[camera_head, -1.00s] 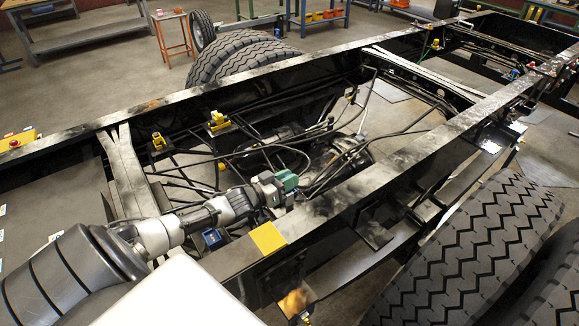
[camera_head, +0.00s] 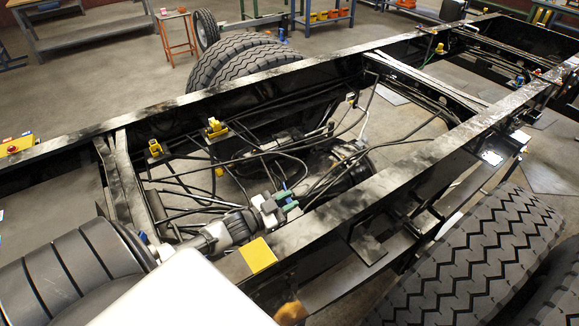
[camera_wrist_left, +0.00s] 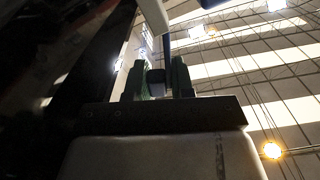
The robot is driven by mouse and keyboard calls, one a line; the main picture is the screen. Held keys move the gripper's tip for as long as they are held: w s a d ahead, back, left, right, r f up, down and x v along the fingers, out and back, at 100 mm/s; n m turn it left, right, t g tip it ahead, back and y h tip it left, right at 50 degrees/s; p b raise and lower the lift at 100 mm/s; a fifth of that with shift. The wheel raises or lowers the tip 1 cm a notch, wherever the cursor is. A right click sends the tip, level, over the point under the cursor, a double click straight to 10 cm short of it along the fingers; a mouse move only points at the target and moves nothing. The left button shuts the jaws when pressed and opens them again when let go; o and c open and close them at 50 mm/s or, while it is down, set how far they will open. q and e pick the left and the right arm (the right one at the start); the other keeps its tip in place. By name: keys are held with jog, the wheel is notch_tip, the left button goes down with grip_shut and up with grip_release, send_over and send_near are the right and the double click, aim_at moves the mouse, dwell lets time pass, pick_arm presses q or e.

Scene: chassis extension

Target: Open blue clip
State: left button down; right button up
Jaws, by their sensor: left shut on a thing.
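My left gripper (camera_head: 279,202) reaches in from the left, low inside the chassis frame, close to the near black rail. Its green fingers are shut on a small blue piece, the blue clip (camera_head: 285,187), which shows just past the fingertips. In the left wrist view the two green fingers (camera_wrist_left: 157,82) stand on either side of a dark bluish block, and a blue strip (camera_wrist_left: 166,45) rises above them. The clip is mostly hidden by the fingers, and I cannot tell whether it is open. My right gripper is not in view.
Black hoses and cables (camera_head: 290,150) run close around the gripper. The near rail (camera_head: 340,205) carries a yellow plate (camera_head: 258,254). Yellow clips (camera_head: 215,128) sit along the far rail. Large tyres (camera_head: 475,260) stand at the lower right.

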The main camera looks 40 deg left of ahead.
pick_arm(q)
jog(key=shift+s+d+f, duration=0.15)
jog(key=shift+d+f, duration=0.1)
jog(key=shift+f, duration=0.05)
jog(key=c, duration=1.1)
grip_release()
jog(key=shift+o, duration=0.2)
jog(key=shift+r, duration=0.15)
jog(key=shift+s+a, duration=0.25)
jog(key=shift+s, duration=0.2)
jog(key=b+v, duration=0.1)
jog(key=v, duration=0.5)
jog(key=shift+s, duration=0.15)
